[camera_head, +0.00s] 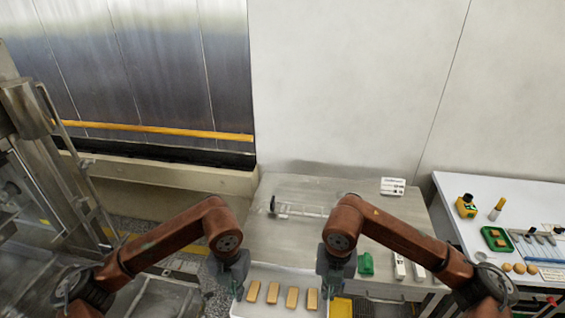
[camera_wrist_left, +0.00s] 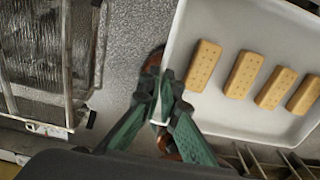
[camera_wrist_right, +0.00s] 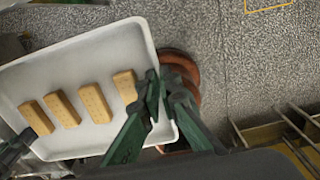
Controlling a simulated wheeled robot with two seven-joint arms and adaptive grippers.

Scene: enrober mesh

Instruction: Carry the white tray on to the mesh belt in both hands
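The white tray (camera_head: 282,309) is level at the bottom middle of the head view, with several tan biscuits (camera_head: 272,293) in a row on it. My left gripper (camera_head: 238,290) is shut on the tray's left edge; in the left wrist view its green fingers (camera_wrist_left: 166,112) pinch the rim. My right gripper (camera_head: 328,290) is at the right edge; in the right wrist view its fingers (camera_wrist_right: 160,95) close on that rim. Speckled floor shows below the tray. A framed, mesh-like grey surface (camera_wrist_left: 35,60) lies left in the left wrist view; I cannot tell if it is the belt.
A steel table (camera_head: 290,235) stands just beyond the tray, with a green item (camera_head: 365,264) and a white card (camera_head: 393,186). A steel machine frame (camera_head: 60,180) stands left. A white bench (camera_head: 470,195) with small items is right. Floor lies between machine and table.

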